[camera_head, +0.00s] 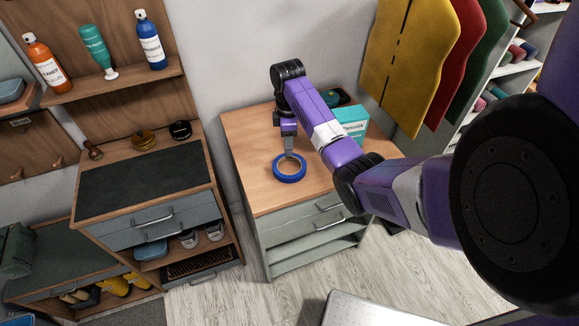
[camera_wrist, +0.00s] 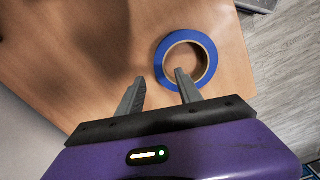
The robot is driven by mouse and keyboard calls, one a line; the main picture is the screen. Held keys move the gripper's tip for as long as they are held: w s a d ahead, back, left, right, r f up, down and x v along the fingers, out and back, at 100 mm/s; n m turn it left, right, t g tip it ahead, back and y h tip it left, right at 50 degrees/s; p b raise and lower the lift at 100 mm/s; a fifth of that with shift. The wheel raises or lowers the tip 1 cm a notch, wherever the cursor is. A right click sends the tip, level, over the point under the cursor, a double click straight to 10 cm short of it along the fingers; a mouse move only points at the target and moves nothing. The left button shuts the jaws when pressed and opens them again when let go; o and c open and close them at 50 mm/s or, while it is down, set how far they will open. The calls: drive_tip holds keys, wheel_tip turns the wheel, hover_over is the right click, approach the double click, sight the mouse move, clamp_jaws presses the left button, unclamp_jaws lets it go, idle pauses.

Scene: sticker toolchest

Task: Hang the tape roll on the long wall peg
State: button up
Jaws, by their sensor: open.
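The tape roll (camera_head: 289,179) is a blue ring with a tan inner core, lying flat on the wooden top of the small cabinet. It also shows in the wrist view (camera_wrist: 163,70). My gripper (camera_head: 289,155) is open above the cabinet top, at the roll. In the wrist view, my gripper's (camera_wrist: 159,77) right fingertip overlaps the roll's hole and the left one is outside the ring; whether either touches is unclear. Small wooden pegs (camera_head: 58,161) stick out of the brown panel at far left; I cannot tell which is long.
A teal box (camera_head: 352,117) stands at the back of the cabinet top (camera_head: 250,150). Left is a workbench with a dark mat (camera_head: 145,180), and a shelf of bottles (camera_head: 96,46) above it. Aprons (camera_head: 405,55) hang at right. The cabinet top's front left is clear.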

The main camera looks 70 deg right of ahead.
drive_tip(key=shift+w+a+f+p, duration=0.15)
drive_tip(key=shift+f+p, duration=0.15)
drive_tip(key=shift+f, duration=1.85)
clamp_jaws()
